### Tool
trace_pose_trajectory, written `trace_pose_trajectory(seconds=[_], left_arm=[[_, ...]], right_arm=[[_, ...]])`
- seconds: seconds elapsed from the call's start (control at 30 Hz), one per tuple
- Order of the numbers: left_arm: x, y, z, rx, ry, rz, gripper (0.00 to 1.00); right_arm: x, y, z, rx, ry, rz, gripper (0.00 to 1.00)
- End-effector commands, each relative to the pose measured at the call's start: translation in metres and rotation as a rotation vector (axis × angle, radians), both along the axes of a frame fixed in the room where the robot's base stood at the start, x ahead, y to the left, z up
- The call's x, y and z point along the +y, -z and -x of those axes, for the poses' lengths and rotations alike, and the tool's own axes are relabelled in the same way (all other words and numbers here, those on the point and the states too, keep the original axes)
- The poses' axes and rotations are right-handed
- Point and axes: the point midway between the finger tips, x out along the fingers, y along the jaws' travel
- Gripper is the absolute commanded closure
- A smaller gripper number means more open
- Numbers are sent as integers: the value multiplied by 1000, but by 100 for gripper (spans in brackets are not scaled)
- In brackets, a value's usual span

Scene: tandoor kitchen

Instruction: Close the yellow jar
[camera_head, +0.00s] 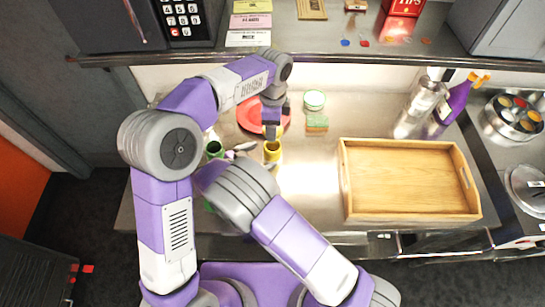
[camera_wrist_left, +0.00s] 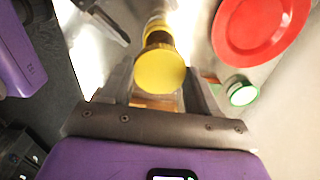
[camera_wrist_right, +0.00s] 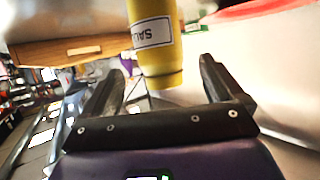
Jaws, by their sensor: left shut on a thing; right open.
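The yellow jar (camera_head: 272,154) stands on the steel counter. In the right wrist view, the yellow jar (camera_wrist_right: 157,62) carries a white label and shows between the open fingers of my right gripper (camera_wrist_right: 160,92). My left gripper (camera_head: 271,133) is above the jar, pointing down. In the left wrist view, my left gripper (camera_wrist_left: 158,88) is shut on the round yellow lid (camera_wrist_left: 159,71), with part of the jar (camera_wrist_left: 156,28) beyond it. I cannot tell whether lid and jar touch. My right gripper (camera_head: 243,150) is open beside the jar, on its left in the head view.
A red plate (camera_head: 248,116) lies behind my left gripper.

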Motion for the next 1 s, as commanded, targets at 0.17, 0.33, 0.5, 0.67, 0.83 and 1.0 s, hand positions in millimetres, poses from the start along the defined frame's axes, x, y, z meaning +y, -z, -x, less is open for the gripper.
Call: trace_pose_trajectory(seconds=[0.17, 0.33, 0.5, 0.67, 0.83, 1.0], left_arm=[[0, 0, 0, 0, 0, 0, 68], [0, 0, 0, 0, 0, 0, 68], [0, 0, 0, 0, 0, 0, 68], [0, 0, 0, 0, 0, 0, 68], [0, 0, 0, 0, 0, 0, 68], [0, 0, 0, 0, 0, 0, 68]], right_arm=[[-24, 12, -19, -1, 2, 1, 6], [-37, 20, -31, 0, 0, 0, 6], [-42, 23, -35, 0, 0, -1, 6], [-43, 23, -36, 0, -1, -2, 6], [-43, 23, -36, 0, -1, -2, 16], [-42, 23, -35, 0, -1, -2, 42]])
